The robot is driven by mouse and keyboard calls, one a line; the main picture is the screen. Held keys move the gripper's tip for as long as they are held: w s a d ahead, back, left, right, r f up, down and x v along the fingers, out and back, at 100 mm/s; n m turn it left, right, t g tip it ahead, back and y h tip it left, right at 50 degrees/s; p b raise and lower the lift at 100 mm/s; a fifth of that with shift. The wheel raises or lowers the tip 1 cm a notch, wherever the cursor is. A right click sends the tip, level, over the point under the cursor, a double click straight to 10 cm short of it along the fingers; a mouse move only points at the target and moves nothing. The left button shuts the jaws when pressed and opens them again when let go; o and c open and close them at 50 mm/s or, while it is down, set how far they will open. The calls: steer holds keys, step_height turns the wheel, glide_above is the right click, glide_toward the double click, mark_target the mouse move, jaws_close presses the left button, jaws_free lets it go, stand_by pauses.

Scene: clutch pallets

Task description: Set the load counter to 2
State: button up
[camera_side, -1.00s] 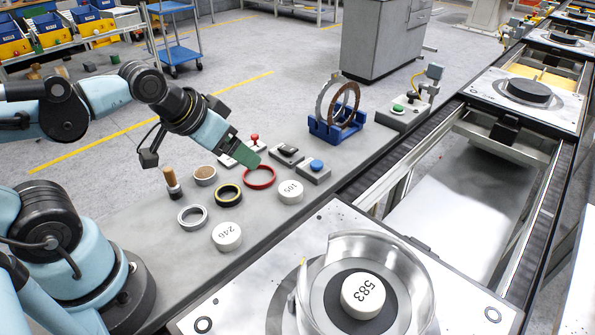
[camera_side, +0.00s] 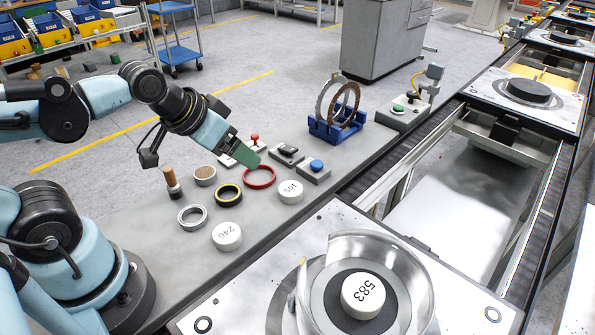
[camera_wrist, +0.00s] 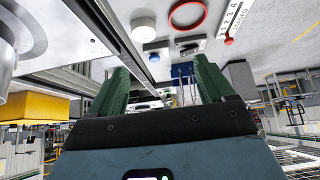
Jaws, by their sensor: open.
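The load counter appears as a pale numbered strip (camera_wrist: 236,18) at the top right of the wrist view, with a red knob (camera_wrist: 229,41) at its lower end. The digits are too small to read surely. In the side view the red knob (camera_side: 254,137) stands at the strip's far right end, and the strip (camera_side: 228,159) is partly hidden by my gripper. My gripper (camera_side: 256,160) is above the bench beside the counter, its green fingers tilted down. In the wrist view its fingers (camera_wrist: 160,78) are apart with nothing held between them.
A red ring (camera_side: 259,177), a white puck marked 105 (camera_side: 290,192), a blue button box (camera_side: 314,172) and a black switch box (camera_side: 287,153) stand close by. A blue rack (camera_side: 336,132) holds rings behind.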

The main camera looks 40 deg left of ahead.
stand_by(0.3)
steer(key=shift+w+a+r, duration=0.1)
steer(key=shift+w, duration=0.05)
steer(key=c, duration=0.4)
steer(key=w+a+r, duration=0.1)
steer(key=w+a+r+n+g, duration=0.1)
steer(key=w, duration=0.1)
steer(key=w+a+r+n+g, duration=0.1)
steer(key=shift+w+r, duration=0.2)
steer(key=shift+w, duration=0.15)
steer(key=shift+c, duration=1.1)
steer(key=n+g, duration=0.5)
steer(key=n, duration=0.2)
glide_above(255, 135)
step_height(255, 135, down, 3)
step_height(255, 135, down, 12)
jaws_close()
